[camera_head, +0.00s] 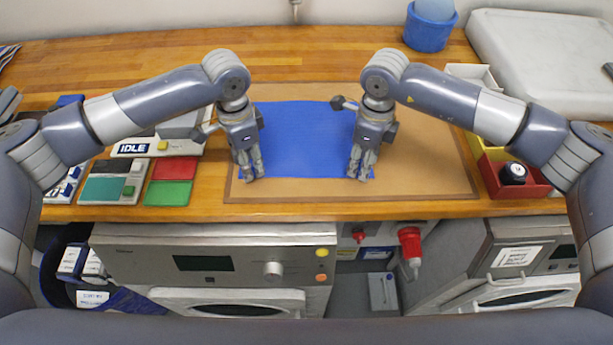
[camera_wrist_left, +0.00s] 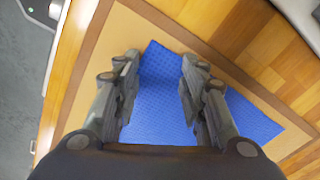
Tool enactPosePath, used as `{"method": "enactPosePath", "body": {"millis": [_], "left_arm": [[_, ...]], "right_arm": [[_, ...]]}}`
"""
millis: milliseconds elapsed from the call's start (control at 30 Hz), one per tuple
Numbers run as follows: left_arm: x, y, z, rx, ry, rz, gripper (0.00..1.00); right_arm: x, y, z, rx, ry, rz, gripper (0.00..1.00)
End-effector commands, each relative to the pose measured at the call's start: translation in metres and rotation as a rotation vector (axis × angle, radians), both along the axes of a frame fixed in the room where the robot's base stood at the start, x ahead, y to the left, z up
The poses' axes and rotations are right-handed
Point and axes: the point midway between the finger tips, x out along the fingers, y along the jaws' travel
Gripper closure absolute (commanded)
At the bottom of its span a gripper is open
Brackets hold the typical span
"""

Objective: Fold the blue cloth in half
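The blue cloth (camera_head: 305,140) lies flat on a tan mat (camera_head: 430,160) on the wooden table. My left gripper (camera_head: 251,176) points down at the cloth's near left corner. In the left wrist view its two fingers (camera_wrist_left: 160,95) stand apart, with the cloth (camera_wrist_left: 160,70) showing between them and a corner of it just ahead. My right gripper (camera_head: 361,176) points down at the near right corner, its fingers a little apart. The grippers and arms cover the cloth's left and right edges in part. I cannot tell whether the fingertips touch the cloth.
Left of the mat are a panel marked IDLE (camera_head: 132,149) and red and green blocks (camera_head: 170,182). On the right are a red bin (camera_head: 530,187) with a dark round item and a white tray (camera_head: 476,76). A blue tub (camera_head: 428,34) stands at the back. The mat's right side is clear.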

Motion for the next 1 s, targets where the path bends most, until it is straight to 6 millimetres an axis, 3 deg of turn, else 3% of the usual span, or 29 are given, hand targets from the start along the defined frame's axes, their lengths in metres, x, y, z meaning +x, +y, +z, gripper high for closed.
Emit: {"method": "enactPosePath", "body": {"millis": [233, 567, 1000], "left_arm": [[0.0000, -0.0001, -0.0036, 0.000, 0.000, 0.000, 0.63], [-0.0005, 0.0003, -0.0050, 0.001, 0.002, 0.000, 1.00], [-0.0011, 0.0013, -0.0066, 0.005, 0.004, 0.001, 1.00]], "right_arm": [[-0.0002, 0.0001, -0.0037, 0.000, 0.000, 0.000, 0.63], [-0.0004, -0.0002, -0.0049, -0.001, 0.002, 0.000, 1.00], [-0.0004, -0.0012, -0.0061, -0.004, 0.002, -0.001, 1.00]]}}
